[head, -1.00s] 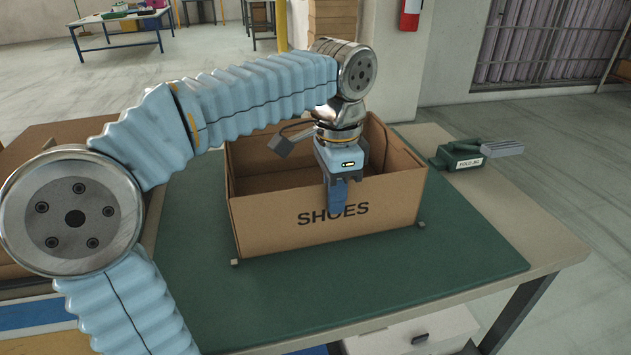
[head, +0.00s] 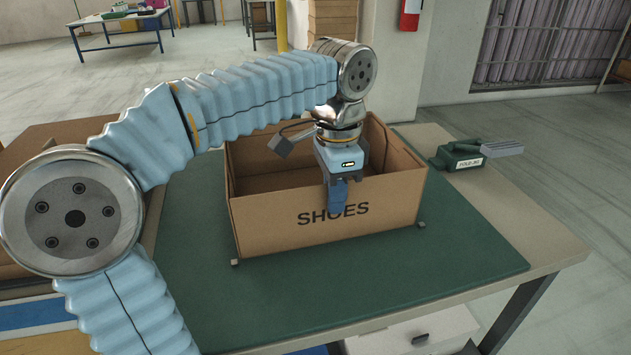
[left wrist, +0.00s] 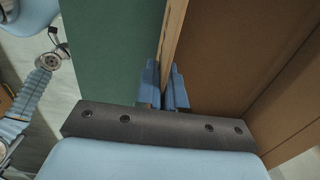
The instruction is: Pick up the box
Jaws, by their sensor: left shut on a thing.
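An open brown cardboard box (head: 290,225) marked "SHOES" stands upright on a green mat (head: 440,270) on the table. My left gripper (head: 338,195) reaches down over the near wall of the box and is shut on that wall. In the left wrist view my left gripper's blue fingers (left wrist: 168,88) clasp the top edge of the box wall (left wrist: 173,35) from both sides. The inside of the box, to the right in that view, looks bare where it shows. My right gripper is not in view.
Small corner stops (head: 421,224) lie by the box's base. Brown cardboard (head: 50,140) lies at the left. The mat's right part is clear. A table with items (head: 115,25) stands far behind.

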